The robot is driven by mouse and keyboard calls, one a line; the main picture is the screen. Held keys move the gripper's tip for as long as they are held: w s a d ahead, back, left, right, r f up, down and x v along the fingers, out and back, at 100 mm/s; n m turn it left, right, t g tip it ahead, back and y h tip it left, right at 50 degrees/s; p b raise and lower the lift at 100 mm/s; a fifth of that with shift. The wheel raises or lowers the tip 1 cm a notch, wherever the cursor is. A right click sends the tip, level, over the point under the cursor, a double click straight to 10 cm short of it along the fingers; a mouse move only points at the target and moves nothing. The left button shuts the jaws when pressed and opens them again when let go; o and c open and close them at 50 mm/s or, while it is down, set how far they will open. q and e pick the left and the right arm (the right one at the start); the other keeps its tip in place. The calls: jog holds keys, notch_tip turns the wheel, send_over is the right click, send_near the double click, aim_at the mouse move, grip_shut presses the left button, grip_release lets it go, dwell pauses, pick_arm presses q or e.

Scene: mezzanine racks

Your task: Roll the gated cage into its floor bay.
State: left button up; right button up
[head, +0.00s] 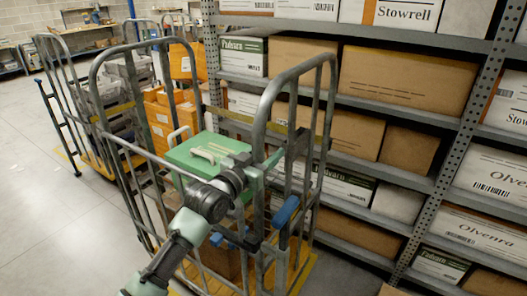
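The gated cage (98,118) stands in front of me, a grey tubular frame with upright bars and curved top rails. A green case (205,153) with a pale handle and orange bins (160,115) show within or behind its bars. Blue handles (286,211) sit low on its near right side. My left gripper (266,163) is at the cage's right upright, seemingly touching it. The dark wrist and the bars hide its fingers, so its grip is unclear. My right gripper is out of view. A yellow surface (306,268) shows at the cage's foot; I cannot tell whether it is deck or floor marking.
A tall shelf rack (405,190) with brown and white cartons stands close along the right. Other carts (62,95) stand behind the cage at the left. Grey floor (50,225) is clear at the left. A bench (85,28) stands by the far wall.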

aim_at(257, 160)
pick_arm(q)
jog(key=shift+w+a, duration=0.1)
jog(key=shift+a, duration=0.1)
jog(key=shift+s+a, duration=0.2)
jog(key=b+v, duration=0.2)
jog(key=v, duration=0.5)
jog(key=shift+s+d, duration=0.1)
jog(key=shift+s, duration=0.05)
